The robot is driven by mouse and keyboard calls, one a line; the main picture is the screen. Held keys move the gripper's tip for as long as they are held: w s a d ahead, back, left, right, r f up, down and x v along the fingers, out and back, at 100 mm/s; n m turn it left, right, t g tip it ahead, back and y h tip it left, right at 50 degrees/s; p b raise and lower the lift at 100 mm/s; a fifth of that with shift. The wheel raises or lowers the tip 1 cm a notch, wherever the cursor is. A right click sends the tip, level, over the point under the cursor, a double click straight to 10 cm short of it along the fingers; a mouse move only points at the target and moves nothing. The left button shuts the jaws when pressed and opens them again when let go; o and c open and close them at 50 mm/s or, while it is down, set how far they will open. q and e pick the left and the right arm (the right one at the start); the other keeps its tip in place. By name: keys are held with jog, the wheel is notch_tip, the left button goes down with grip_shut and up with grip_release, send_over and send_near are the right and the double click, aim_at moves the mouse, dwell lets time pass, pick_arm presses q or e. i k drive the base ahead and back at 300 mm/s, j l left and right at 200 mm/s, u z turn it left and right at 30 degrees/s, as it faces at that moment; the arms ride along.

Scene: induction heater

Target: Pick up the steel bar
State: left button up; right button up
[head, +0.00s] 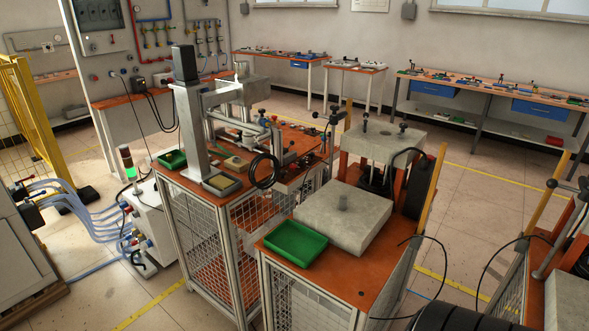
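The block rests on the orange top of the near caged bench (361,293). Neither of my grippers shows in the head view.
A green tray (295,244), seemingly empty, lies left of the block. A press-like frame (383,138) stands behind it. A second caged bench with a tall grey column (190,130) is to the left. Black cables (433,265) hang at the right. Open floor lies beyond.

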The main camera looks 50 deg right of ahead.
aim_at(344, 198)
jog(key=i+z, duration=0.3)
jog(key=i, duration=0.25)
jog(key=i+j+z, duration=0.3)
jog(key=i, duration=0.25)
